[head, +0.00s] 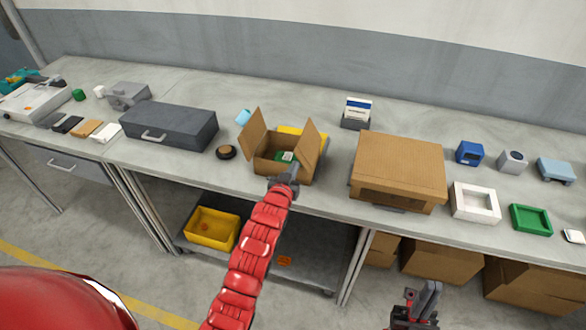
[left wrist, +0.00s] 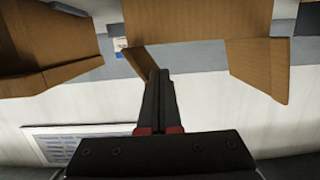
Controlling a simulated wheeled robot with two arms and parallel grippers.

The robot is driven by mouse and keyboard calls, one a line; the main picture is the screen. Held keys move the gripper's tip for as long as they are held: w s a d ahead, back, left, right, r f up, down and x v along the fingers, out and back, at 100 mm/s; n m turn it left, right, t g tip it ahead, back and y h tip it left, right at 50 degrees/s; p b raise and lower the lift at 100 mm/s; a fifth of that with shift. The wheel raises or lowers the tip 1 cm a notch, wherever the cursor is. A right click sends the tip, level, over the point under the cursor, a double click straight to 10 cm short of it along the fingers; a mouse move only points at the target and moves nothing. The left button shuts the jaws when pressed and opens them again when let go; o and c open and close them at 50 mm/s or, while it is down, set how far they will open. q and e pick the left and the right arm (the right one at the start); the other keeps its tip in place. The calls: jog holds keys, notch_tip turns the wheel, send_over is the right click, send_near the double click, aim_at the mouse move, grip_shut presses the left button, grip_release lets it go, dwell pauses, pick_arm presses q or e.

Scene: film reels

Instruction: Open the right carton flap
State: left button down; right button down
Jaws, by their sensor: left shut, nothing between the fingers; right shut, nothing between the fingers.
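The small brown carton (head: 268,164) stands on the bench with its top open. Its right flap (head: 309,142) and left flap (head: 255,132) both stand up from the rim. A green item (head: 284,156) with a white label shows inside. My left gripper (head: 290,174) is shut and empty at the carton's front right side, below the right flap. In the left wrist view, which looks upside down, its closed fingers (left wrist: 158,90) point toward a carton flap (left wrist: 138,62); contact cannot be told. My right gripper (head: 430,292) is shut and empty in front of the bench, low.
A large brown box (head: 400,160) stands to the right of the carton. A dark grey case (head: 170,125) and a black round object (head: 226,152) are to the left. A yellow item (head: 290,130) lies behind the carton. A yellow bin (head: 212,228) sits on the lower shelf.

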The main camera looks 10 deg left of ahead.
pick_arm(q)
jog(key=shift+d, duration=0.1)
jog(key=shift+d+r+b, duration=0.35)
jog(key=shift+d+b, duration=0.1)
jog(key=shift+d, duration=0.25)
jog(key=s+a, duration=0.2)
jog(key=s, duration=0.8)
jog(key=shift+r, duration=0.1)
dwell(0.5)
